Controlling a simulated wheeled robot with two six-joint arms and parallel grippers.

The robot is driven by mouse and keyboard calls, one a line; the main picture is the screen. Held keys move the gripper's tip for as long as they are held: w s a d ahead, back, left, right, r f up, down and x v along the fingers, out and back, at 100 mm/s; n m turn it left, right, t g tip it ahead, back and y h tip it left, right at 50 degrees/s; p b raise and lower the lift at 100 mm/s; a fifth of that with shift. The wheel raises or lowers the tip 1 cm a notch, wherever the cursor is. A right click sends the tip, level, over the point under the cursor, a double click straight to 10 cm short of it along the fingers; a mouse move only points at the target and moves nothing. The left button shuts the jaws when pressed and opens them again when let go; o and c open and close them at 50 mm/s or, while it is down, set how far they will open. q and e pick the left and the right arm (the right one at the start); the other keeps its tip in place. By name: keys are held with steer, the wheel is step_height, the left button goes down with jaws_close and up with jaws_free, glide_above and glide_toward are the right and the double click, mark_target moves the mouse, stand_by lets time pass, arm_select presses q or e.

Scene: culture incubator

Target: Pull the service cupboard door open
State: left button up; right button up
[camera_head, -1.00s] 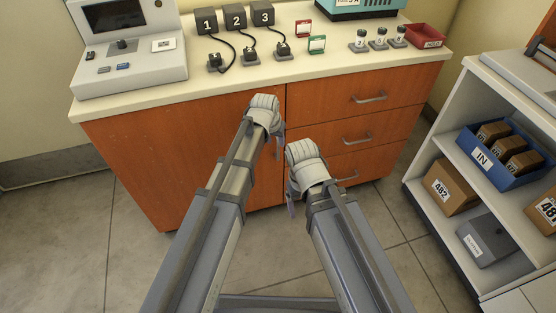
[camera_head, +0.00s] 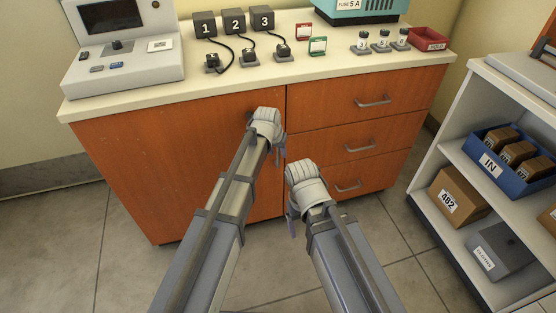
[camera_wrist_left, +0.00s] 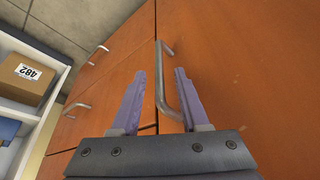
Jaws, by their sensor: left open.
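The service cupboard door (camera_head: 170,160) is the orange-brown panel left of the drawers, and it looks closed in the head view. Its grey bar handle (camera_wrist_left: 164,85) shows in the left wrist view, by the seam at the door's edge. My left gripper (camera_wrist_left: 157,80) is open, its two purple fingers pointing at the door. The handle shows between the fingers, closer to the right one in the picture; contact is not clear. In the head view my left wrist (camera_head: 266,122) hides the handle. My right gripper (camera_head: 293,222) is lower, in front of the drawers, its fingers mostly hidden.
Three drawers with grey handles (camera_head: 360,147) are right of the door. The worktop (camera_head: 330,66) carries a console (camera_head: 125,60), numbered blocks and vials. A white shelf unit (camera_head: 450,150) with boxes stands at the right. The floor (camera_head: 80,240) at left is clear.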

arm_select(q)
steer(key=shift+b+x, duration=0.5)
steer(key=shift+x, duration=0.5)
steer(key=shift+c, duration=0.4)
jaws_close()
